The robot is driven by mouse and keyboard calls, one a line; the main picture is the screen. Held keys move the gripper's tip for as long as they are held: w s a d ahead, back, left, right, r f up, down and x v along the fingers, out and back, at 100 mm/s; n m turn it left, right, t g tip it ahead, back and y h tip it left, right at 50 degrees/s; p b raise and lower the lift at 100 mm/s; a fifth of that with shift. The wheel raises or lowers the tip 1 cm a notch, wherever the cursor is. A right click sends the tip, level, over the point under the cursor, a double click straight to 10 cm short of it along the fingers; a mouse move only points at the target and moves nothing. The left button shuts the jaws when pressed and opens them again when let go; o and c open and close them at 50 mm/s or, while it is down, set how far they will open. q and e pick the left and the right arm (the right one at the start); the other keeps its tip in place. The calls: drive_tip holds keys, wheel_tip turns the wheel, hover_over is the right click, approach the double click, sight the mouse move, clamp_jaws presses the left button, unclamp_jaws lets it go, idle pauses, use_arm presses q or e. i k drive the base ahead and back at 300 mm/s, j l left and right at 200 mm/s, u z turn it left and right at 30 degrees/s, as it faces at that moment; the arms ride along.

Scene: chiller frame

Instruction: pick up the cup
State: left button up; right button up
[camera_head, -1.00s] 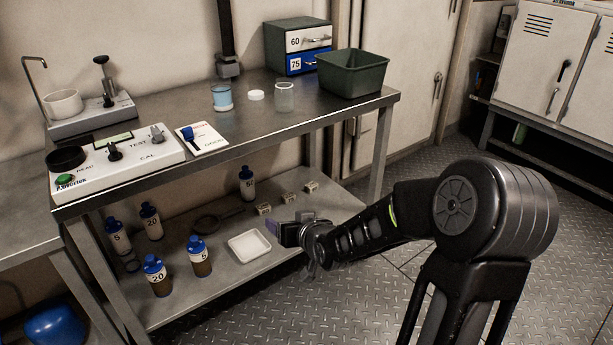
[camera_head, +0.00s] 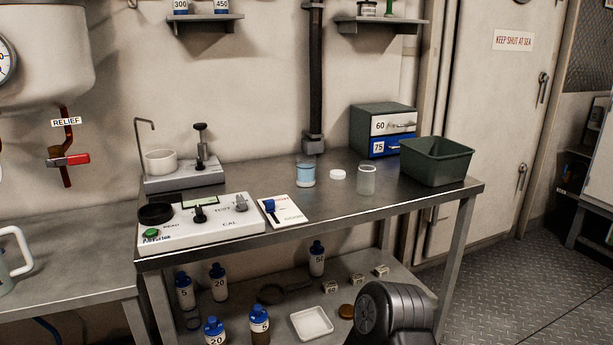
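Several cup-like things are in view. A clear, empty-looking cup (camera_head: 367,180) stands upright on the steel bench, right of a small white lid (camera_head: 338,174). A clear jar with pale blue contents (camera_head: 305,174) stands left of the lid. A white cup (camera_head: 160,162) sits on the grey stand at the back left of the bench. Part of a pale mug with a handle (camera_head: 12,258) shows at the left edge. None is touched by a gripper. Neither gripper is in view; only a dark part of my arm shows at the bottom, right of centre.
A dark green bin (camera_head: 437,161) and a two-drawer box (camera_head: 383,130) stand at the bench's right end. A white test meter (camera_head: 200,224) and card (camera_head: 283,210) take up the left front. Bottles and a white tray (camera_head: 311,322) are on the lower shelf.

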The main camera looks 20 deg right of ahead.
sight(305, 163)
drive_tip(key=l+z, duration=0.1)
drive_tip(key=z, duration=1.8)
drive_tip(key=i+j, duration=0.15)
drive_tip(key=i, duration=0.2)
drive_tip(key=i+j, duration=0.2)
drive_tip(key=i, duration=0.15)
